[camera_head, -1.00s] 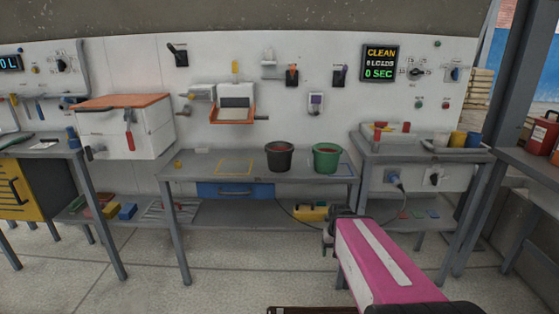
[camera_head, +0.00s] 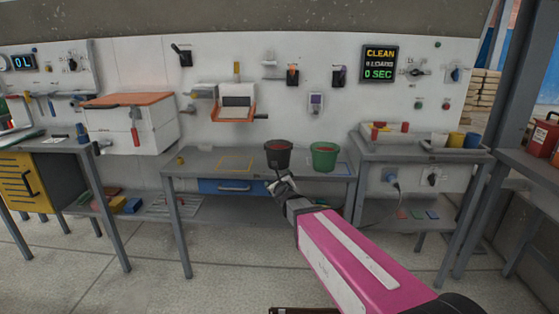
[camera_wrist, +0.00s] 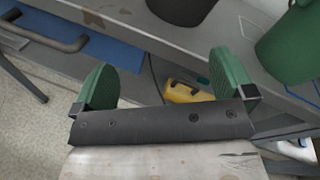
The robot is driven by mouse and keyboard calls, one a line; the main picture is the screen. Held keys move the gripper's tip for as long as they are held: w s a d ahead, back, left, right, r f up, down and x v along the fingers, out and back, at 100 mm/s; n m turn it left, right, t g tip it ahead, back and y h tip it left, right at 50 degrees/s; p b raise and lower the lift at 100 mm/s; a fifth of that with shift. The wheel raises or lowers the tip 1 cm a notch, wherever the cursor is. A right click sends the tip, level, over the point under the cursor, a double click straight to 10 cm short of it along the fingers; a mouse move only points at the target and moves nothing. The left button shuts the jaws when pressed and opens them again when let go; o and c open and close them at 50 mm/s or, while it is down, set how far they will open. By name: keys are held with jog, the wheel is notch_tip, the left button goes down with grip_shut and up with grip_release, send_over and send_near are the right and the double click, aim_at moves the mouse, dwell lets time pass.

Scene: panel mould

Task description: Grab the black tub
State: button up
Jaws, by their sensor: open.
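A green tub (camera_head: 324,157) stands right of the black one; it also shows in the wrist view (camera_wrist: 292,45). The workbench (camera_head: 205,163) has a blue drawer (camera_head: 235,187) under its front edge.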

aim_at(278, 161)
jog(key=w+r+m+h, duration=0.1)
jog(key=w+m, duration=0.1)
jog(key=w, duration=0.1)
jog(key=w+r+m+t, duration=0.1)
jog(key=w+m, duration=0.1)
jog(key=w, duration=0.2)
jog(key=w+m+h, duration=0.1)
jog(key=w+m, duration=0.2)
jog(key=w, duration=0.1)
jog(key=shift+a+r+t+h, duration=0.3)
jog(key=shift+r+t, duration=0.1)
jog(key=c, duration=0.6)
